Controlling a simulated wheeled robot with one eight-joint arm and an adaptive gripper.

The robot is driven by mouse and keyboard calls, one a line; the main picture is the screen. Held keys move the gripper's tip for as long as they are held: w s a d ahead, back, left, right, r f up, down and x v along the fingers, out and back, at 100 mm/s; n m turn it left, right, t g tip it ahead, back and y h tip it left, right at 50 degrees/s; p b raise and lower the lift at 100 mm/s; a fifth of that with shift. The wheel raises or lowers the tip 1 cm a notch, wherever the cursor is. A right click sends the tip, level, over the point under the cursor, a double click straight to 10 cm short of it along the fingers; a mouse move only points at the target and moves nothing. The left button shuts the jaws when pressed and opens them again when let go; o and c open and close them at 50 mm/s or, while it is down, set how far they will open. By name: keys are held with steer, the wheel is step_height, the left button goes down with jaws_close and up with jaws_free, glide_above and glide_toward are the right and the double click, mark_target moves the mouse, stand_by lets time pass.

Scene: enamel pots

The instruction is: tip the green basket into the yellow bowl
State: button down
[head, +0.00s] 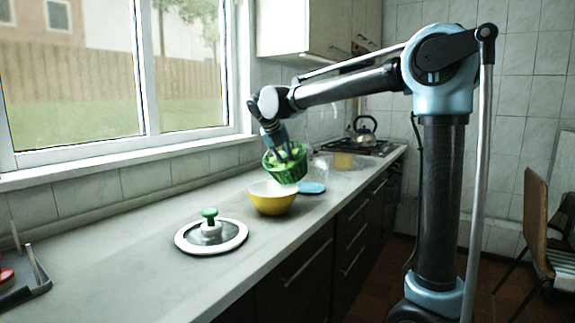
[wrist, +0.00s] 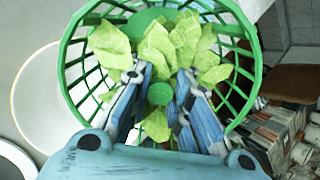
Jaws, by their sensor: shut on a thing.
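The green basket (head: 284,172) is an open lattice holding pale green leaves (wrist: 165,45). It hangs from my gripper above the right part of the yellow bowl (head: 270,205), apart from the counter and looking slightly tilted. The bowl stands on the counter, and its pale inside shows in the head view. In the wrist view the basket (wrist: 245,95) fills the middle, and a pale round shape at left is probably the bowl (wrist: 38,98). My gripper (wrist: 161,82) reaches into the basket, its fingers either side of a green knob (wrist: 160,94); the exact contact is partly hidden by leaves.
A round lid (head: 238,236) with a green knob lies in front of the bowl. A blue disc (head: 312,187) lies behind it. A yellow pot (head: 343,161) and a kettle (head: 364,132) stand farther back. A dark rack (head: 30,285) is at the left.

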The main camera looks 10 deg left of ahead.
steer(key=shift+s+a+r+t+h, duration=0.15)
steer(key=shift+t+h, duration=0.25)
steer(key=shift+t, duration=0.4)
steer(key=t, duration=0.1)
steer(key=s+t+h, duration=0.1)
steer(key=t, duration=0.1)
steer(key=a+r+t+h, duration=0.1)
steer(key=shift+s, duration=0.35)
steer(key=t, duration=0.1)
steer(key=s+t+h, duration=0.1)
steer(key=s+a+r+t, duration=0.1)
steer(key=t, duration=0.1)
steer(key=shift+s+h, duration=0.15)
steer(key=shift+h, duration=0.25)
steer(key=shift+s+a+r+t+h, duration=0.2)
steer(key=shift+s+t+h, duration=0.2)
steer(key=shift+t, duration=0.3)
steer(key=shift+s+a+r+t+h, duration=0.15)
steer(key=shift+s+t+h, duration=0.15)
steer(key=shift+s+t, duration=0.3)
steer(key=shift+w, duration=0.1)
steer(key=shift+w, duration=0.1)
